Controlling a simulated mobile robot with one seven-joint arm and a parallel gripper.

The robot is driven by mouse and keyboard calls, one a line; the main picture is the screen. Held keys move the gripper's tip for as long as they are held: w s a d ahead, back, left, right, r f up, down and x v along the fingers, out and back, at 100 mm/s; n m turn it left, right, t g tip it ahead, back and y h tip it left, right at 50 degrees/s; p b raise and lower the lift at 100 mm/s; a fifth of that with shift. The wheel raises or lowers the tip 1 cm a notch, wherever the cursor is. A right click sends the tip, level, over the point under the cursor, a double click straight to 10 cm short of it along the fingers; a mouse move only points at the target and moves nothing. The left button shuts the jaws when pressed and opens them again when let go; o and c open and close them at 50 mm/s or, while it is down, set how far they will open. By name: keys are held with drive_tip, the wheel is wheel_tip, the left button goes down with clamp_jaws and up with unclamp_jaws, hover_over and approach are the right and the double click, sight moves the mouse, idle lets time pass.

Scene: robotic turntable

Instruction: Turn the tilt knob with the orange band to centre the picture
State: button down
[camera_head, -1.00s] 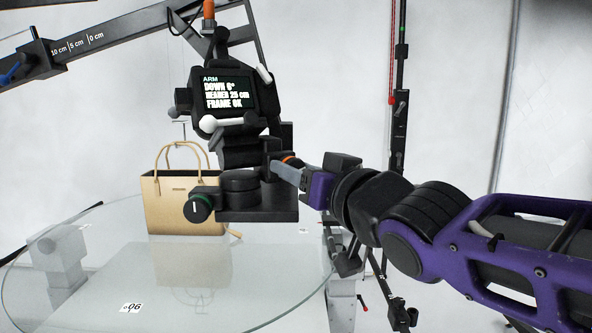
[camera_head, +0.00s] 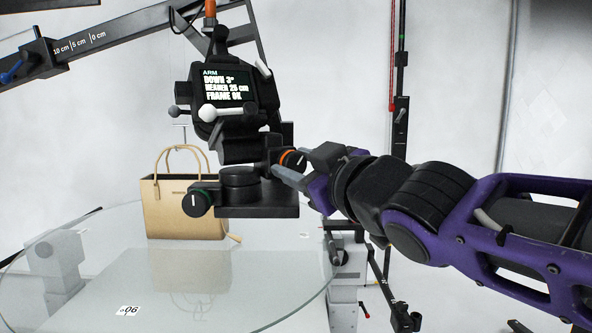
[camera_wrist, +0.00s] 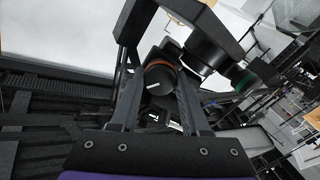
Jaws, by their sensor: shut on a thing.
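The tilt knob (camera_head: 292,160) with the orange band sits on the right side of the black camera head. In the wrist view the knob (camera_wrist: 160,79) shows a white mark on its face and lies between the two fingers. My gripper (camera_head: 283,167) reaches in from the right and is shut on this knob. A tan handbag (camera_head: 184,208) stands upright on the glass turntable (camera_head: 110,265).
A second knob with a green band (camera_head: 197,203) is at the left of the head's base. A scaled boom (camera_head: 100,38) crosses the upper left. A dark stand (camera_head: 399,120) with a red line rises behind my arm.

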drive_tip(key=n, duration=0.6)
drive_tip(key=shift+f+n+b, duration=0.1)
drive_tip(key=shift+n+b, duration=0.2)
drive_tip(key=shift+b, duration=0.05)
idle(0.5)
drive_tip(key=shift+c, duration=1.9)
unclamp_jaws()
drive_tip(key=shift+s, duration=0.1)
drive_tip(key=p+v, duration=0.4)
drive_tip(key=v, duration=1.3)
drive_tip(key=shift+s, duration=0.15)
